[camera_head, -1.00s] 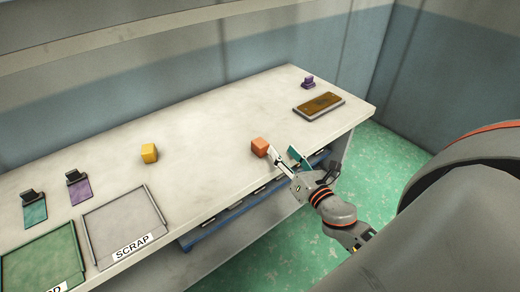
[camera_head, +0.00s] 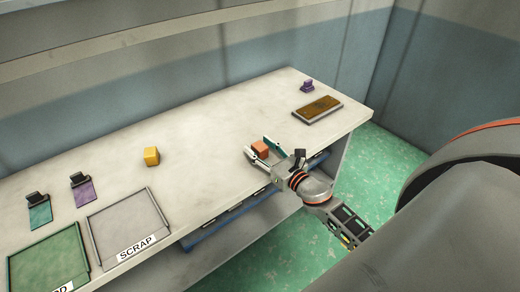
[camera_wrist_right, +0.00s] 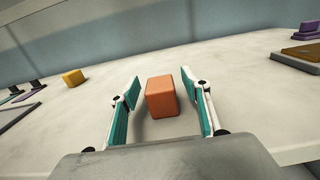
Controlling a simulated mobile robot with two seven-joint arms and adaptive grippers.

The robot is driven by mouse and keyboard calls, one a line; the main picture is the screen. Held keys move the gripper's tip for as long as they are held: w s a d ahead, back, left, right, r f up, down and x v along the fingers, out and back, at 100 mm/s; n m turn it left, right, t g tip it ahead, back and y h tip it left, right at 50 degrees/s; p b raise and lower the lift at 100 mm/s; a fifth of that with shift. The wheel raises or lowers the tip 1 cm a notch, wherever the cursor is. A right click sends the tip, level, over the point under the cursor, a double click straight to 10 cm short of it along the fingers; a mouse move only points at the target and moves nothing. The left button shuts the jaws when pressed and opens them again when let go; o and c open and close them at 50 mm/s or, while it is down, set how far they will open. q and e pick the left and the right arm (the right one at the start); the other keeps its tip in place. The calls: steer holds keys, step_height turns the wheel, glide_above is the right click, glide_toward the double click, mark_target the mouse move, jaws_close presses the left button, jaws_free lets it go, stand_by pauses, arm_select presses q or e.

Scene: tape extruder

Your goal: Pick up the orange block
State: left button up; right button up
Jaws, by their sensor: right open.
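The orange block (camera_head: 260,147) sits on the pale table near its front edge. It also shows in the right wrist view (camera_wrist_right: 161,97), upright between the two fingers. My right gripper (camera_head: 259,149) is open around the block, with one finger on each side. In the right wrist view the gripper (camera_wrist_right: 158,92) has a gap on both sides of the block, wider on the left. My left gripper is not in view.
A yellow block (camera_head: 151,156) stands farther left on the table. The scrap tray (camera_head: 130,225) and a green tray (camera_head: 48,262) lie at the left. A brown-topped slab (camera_head: 318,109) and a purple piece (camera_head: 306,86) are at the right. The table's middle is clear.

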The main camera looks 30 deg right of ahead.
steer(key=shift+w, duration=0.15)
steer(key=c, duration=1.3)
steer(key=shift+r, duration=0.1)
